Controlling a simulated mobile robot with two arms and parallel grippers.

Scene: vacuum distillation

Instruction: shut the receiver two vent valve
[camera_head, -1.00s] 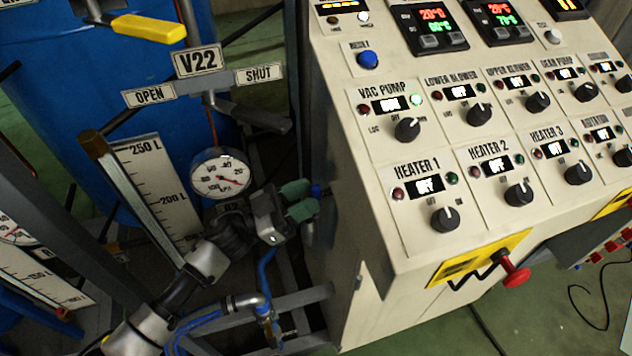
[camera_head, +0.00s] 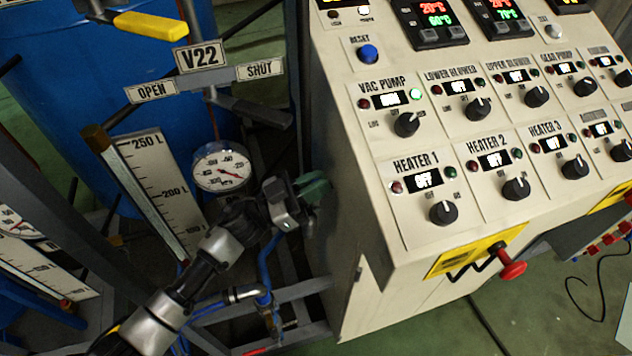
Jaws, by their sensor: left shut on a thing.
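My left gripper (camera_head: 314,189) reaches in from the lower left, between the pressure gauge and the control cabinet. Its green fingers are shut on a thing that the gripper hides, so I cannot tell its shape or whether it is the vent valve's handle. A valve tagged V22 (camera_head: 198,57) stands above and left of the gripper, with an OPEN sign (camera_head: 151,92) and a SHUT sign (camera_head: 260,70). Its dark lever (camera_head: 256,111) points right, below the SHUT sign, apart from the gripper. My right gripper is out of view.
A round gauge (camera_head: 222,168) and a litre scale (camera_head: 168,190) stand left of the gripper. A yellow handle (camera_head: 150,25) is at the upper left. Blue tubing (camera_head: 267,265) hangs below.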

